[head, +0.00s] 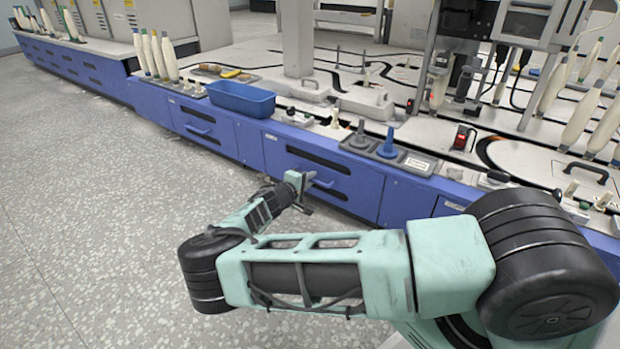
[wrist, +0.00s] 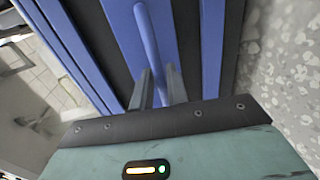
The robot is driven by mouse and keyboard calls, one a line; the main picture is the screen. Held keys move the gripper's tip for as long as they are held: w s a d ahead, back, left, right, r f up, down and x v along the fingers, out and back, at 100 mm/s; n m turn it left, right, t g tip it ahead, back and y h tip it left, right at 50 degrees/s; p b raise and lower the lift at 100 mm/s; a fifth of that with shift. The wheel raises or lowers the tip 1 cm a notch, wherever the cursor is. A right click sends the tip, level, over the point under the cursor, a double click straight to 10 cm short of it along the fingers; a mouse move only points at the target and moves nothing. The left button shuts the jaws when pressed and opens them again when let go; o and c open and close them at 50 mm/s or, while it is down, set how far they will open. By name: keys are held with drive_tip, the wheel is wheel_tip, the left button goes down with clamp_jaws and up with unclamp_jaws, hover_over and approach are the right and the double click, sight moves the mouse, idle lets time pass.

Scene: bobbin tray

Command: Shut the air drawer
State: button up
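A blue drawer front (head: 345,182) with dark slots is in the middle of the blue machine base in the head view. I cannot tell how far it stands out, and I see no label naming it. Its blue handle (wrist: 153,38) runs down toward my fingertips in the wrist view. My gripper (head: 304,190) is at this handle, low in front of the drawer. In the wrist view my gripper's two fingers (wrist: 160,82) stand apart, with a gap between them. The handle's lower end is close to the right finger; contact is unclear.
A similar drawer front (head: 200,127) is farther left. Above are a blue bin (head: 240,98), a grey tray (head: 388,152) with two pegs, and several white bobbins (head: 160,55). The speckled floor (head: 100,200) at the left is clear.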

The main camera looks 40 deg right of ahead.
drive_tip(key=p+v, duration=0.6)
drive_tip(key=v, duration=1)
drive_tip(key=shift+a+p, duration=0.3)
drive_tip(key=shift+p, duration=0.05)
drive_tip(key=s+a+r+m+g+y+p, duration=0.1)
drive_tip(key=s+a+r+g+y+p, duration=0.25)
drive_tip(key=s+a+r+y, duration=0.45)
drive_tip(key=s+a+r+m+g+y+p, duration=0.1)
drive_tip(key=s+a+r+g+y+p, duration=0.3)
drive_tip(key=s+r, duration=0.7)
drive_tip(key=s+a+r+n+t+y+p, duration=0.1)
drive_tip(key=s+a+r+n+y+p, duration=0.15)
drive_tip(key=s+r, duration=0.7)
drive_tip(key=s+a+r+n+t+y+p, duration=0.1)
drive_tip(key=s+a+r+n+p, duration=0.15)
drive_tip(key=s+r, duration=0.75)
drive_tip(key=w+r+p, duration=0.3)
drive_tip(key=r+p, duration=3.4)
drive_tip(key=r, duration=0.4)
drive_tip(key=shift+d+n, duration=0.3)
drive_tip(key=shift+d, duration=0.05)
